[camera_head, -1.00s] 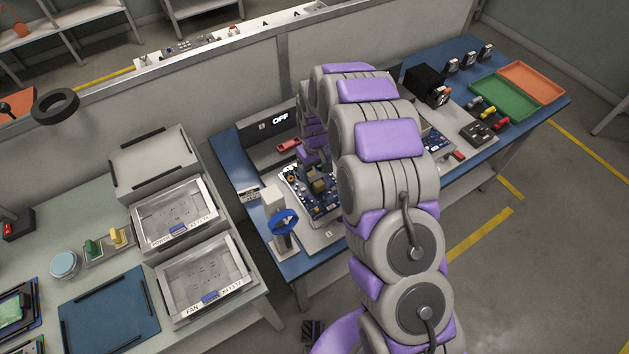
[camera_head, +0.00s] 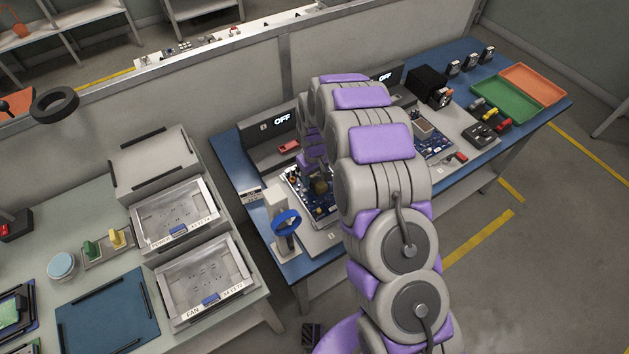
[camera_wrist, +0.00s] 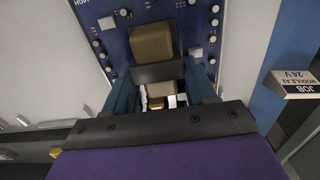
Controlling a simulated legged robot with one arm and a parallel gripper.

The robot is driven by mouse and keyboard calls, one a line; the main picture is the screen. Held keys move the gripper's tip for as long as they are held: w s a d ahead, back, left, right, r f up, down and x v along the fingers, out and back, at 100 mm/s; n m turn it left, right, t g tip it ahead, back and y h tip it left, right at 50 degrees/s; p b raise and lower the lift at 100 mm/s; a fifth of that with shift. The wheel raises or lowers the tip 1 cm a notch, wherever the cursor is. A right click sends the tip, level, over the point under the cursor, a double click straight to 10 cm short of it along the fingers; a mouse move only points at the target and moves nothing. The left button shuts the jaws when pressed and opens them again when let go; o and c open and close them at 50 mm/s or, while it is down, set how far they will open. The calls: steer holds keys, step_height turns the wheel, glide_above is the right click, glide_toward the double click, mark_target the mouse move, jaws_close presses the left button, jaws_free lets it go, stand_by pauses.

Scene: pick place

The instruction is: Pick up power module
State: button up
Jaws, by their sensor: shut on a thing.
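The power module appears to be the blue circuit board (camera_head: 318,207) with a brown block, on the left work station of the blue table. It also shows in the wrist view (camera_wrist: 203,20), with the brown block in the upper middle and small capacitors around it. My gripper (camera_wrist: 163,92) is low over the board, its two dark blue fingers on either side of a dark bar and small pale and gold parts. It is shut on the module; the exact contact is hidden. In the head view my arm hides the gripper and part of the board.
A blue-handled fixture (camera_head: 286,222) stands close in front of the board. A red part (camera_head: 289,146) lies behind it, before an OFF display. Another blue board (camera_head: 432,140) and green (camera_head: 502,101) and orange trays (camera_head: 532,83) are to the right. Clear boxes (camera_head: 205,280) stand left.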

mark_target(314, 175)
jaws_close()
steer(key=shift+r, duration=0.15)
steer(key=shift+a+r, duration=0.1)
steer(key=shift+r, duration=0.2)
step_height(314, 175, up, 3)
steer(key=shift+s+p, duration=0.1)
steer(key=shift+p, duration=0.6)
steer(key=s+d+p, duration=0.1)
steer(key=s+d, duration=0.1)
steer(key=s, duration=0.2)
steer(key=s+d, duration=0.2)
steer(key=s, duration=0.3)
steer(key=s+d+r+p, duration=0.1)
steer(key=s+d, duration=0.2)
steer(key=s, duration=0.2)
steer(key=shift+r+p, duration=0.1)
steer(key=shift+p, duration=0.2)
steer(key=shift+r+p, duration=0.85)
steer(key=shift+r, duration=1.1)
